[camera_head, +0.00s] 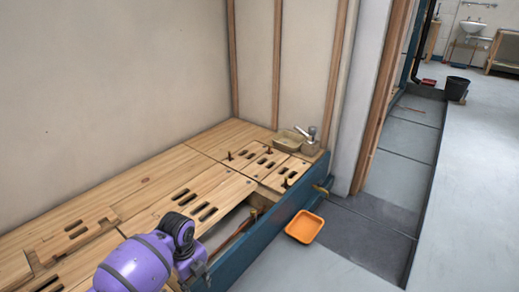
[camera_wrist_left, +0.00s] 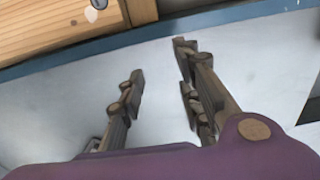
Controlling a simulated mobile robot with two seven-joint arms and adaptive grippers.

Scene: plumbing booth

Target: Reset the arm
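My left arm (camera_head: 135,264) is purple with dark joints and comes in at the bottom of the head view, beside the wooden bench. In the left wrist view my left gripper (camera_wrist_left: 158,60) has its two brown-grey fingers spread apart. Nothing is between them except pale grey floor. The fingers point toward the blue bench edge (camera_wrist_left: 160,35), which crosses the top of that view. Their tips are hard to make out in the head view. My right arm and right gripper are not in view.
The slotted wooden bench (camera_head: 145,190) has a blue front rail (camera_head: 262,243). A faucet (camera_head: 311,133) and a shallow basin (camera_head: 288,139) sit at its far end. An orange tray (camera_head: 304,227) lies on the floor by the rail. The floor at right is open, with a black bucket (camera_head: 457,87) far back.

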